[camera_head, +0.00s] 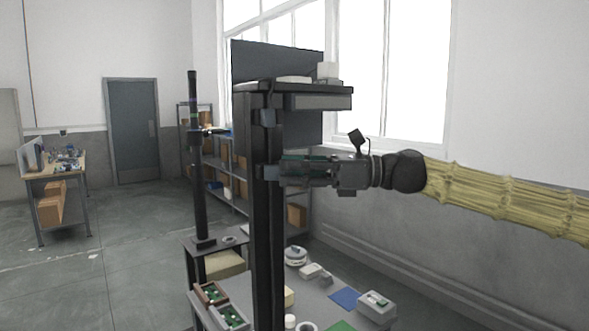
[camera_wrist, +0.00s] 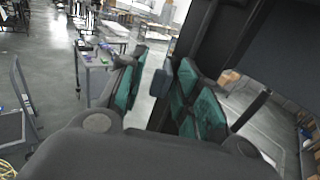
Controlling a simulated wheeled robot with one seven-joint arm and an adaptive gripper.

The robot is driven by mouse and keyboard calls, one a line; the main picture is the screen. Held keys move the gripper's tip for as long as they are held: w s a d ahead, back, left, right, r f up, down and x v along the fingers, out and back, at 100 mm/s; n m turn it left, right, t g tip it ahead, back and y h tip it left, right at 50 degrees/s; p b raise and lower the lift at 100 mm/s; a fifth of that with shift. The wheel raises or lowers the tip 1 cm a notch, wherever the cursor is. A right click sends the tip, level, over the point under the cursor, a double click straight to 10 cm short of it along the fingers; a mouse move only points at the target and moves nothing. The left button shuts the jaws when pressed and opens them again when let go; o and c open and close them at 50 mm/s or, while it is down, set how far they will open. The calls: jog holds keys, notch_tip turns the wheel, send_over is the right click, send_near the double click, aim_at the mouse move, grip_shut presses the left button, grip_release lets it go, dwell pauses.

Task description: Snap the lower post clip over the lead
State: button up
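The dark lift column (camera_head: 262,225) stands upright in the middle of the head view, under a dark desk top. A small upper block, seemingly a clip (camera_head: 268,117), sits high on the post. A lower clip (camera_head: 266,172) is at the height of my gripper (camera_head: 285,171), whose fingertips are at the post. In the wrist view my gripper (camera_wrist: 160,95) has its green-padded fingers apart, with a small dark block (camera_wrist: 160,82) showing in the gap near the post (camera_wrist: 205,40). Whether the fingers touch the clip is unclear. I cannot make out the lead.
A low grey table (camera_head: 335,285) with small parts and trays is below my arm. A second dark column (camera_head: 197,150) stands to the left on a small stand. A shelf (camera_head: 230,185) is behind. Open floor (camera_head: 120,250) lies to the left.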

aim_at(277, 170)
grip_shut()
jog(key=shift+w, duration=0.1)
jog(key=shift+w+f+n+g+h+p, duration=0.1)
jog(key=shift+w+n+g+h+p, duration=0.25)
jog(key=shift+n+g+p, duration=0.75)
jog(key=shift+w+r+n+g+h+p, duration=0.1)
jog(key=shift+w+n+g+p, duration=0.55)
jog(key=shift+g+p, duration=0.8)
jog(key=shift+w+f+n+g+h+p, duration=0.1)
jog(key=shift+w+n+g+h+p, duration=0.25)
jog(key=shift+n+g+p, duration=0.9)
jog(key=shift+m+g+b, duration=0.3)
jog(key=shift+g+b, duration=0.1)
jog(key=shift+g, duration=0.1)
